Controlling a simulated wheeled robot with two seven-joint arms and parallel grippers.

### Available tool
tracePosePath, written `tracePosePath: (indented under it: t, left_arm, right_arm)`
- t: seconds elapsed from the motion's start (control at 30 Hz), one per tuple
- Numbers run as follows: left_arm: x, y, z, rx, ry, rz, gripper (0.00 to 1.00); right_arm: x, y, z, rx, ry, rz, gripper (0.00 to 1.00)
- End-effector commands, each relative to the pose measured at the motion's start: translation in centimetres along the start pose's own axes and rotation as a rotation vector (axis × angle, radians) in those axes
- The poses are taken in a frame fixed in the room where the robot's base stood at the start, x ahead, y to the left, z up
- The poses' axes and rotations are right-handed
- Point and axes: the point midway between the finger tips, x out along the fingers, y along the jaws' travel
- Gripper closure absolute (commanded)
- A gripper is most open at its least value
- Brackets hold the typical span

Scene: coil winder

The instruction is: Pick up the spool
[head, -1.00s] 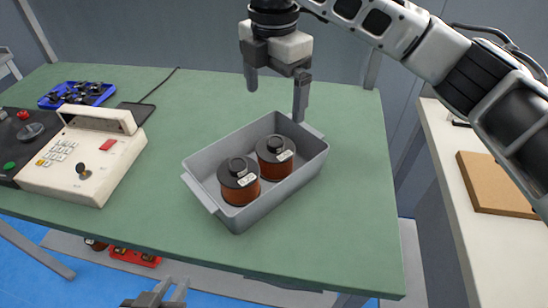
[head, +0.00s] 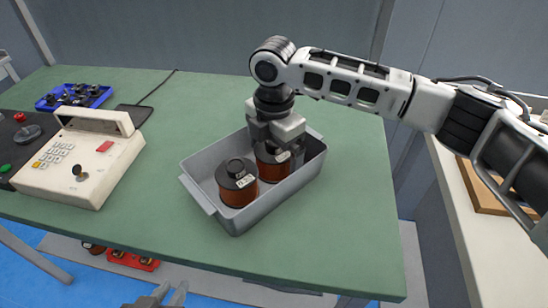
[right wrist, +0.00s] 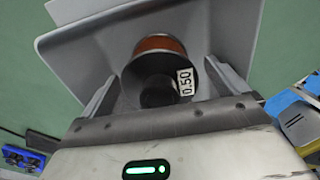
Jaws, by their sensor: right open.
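Two copper-wound spools with black flanges and white labels stand upright in a grey bin on the green table. The near-left spool (head: 238,184) is clear of both grippers. The far-right spool (head: 272,164) is partly hidden under my right gripper (head: 277,150). My right gripper points down into the grey bin (head: 212,208) with its fingers open. In the right wrist view, a spool (right wrist: 160,48) labelled 0.50 lies between the two spread fingers, with gaps on both sides. My left gripper (head: 171,291) shows only partly at the bottom edge, apart from the table, fingers spread and empty.
A beige control box (head: 82,160) with keypad stands on the left of the table. Behind it is a blue tray (head: 74,96) of dark parts. A red tray (head: 132,260) sits below the table. The table right of the bin is clear.

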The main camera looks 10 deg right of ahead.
Motion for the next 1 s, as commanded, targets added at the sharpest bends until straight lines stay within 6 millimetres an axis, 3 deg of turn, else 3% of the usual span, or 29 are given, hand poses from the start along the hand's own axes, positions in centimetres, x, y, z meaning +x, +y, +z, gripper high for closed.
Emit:
tracePosePath:
  t: [0.2,0.27,0.47,0.77,1.0]
  left_arm:
    - [-0.1,0.0,0.1,-0.002,-0.003,0.000,0.76]
    - [-0.1,0.0,0.1,-0.002,-0.003,0.000,0.76]
    - [-0.1,0.0,0.2,-0.003,-0.004,0.000,0.76]
    - [-0.2,0.1,0.1,-0.002,-0.003,0.000,0.76]
    - [-0.3,0.0,-0.2,0.001,-0.002,-0.002,0.76]
  right_arm:
    - [0.1,0.0,0.0,0.001,-0.001,0.000,0.02]
    - [0.1,0.0,0.0,0.001,-0.001,0.000,0.16]
    - [0.1,0.0,0.0,0.001,-0.001,0.000,0.71]
    - [-0.7,0.1,0.0,0.001,-0.001,0.005,0.71]
    - [-4.8,0.2,0.0,0.000,0.000,0.007,0.71]
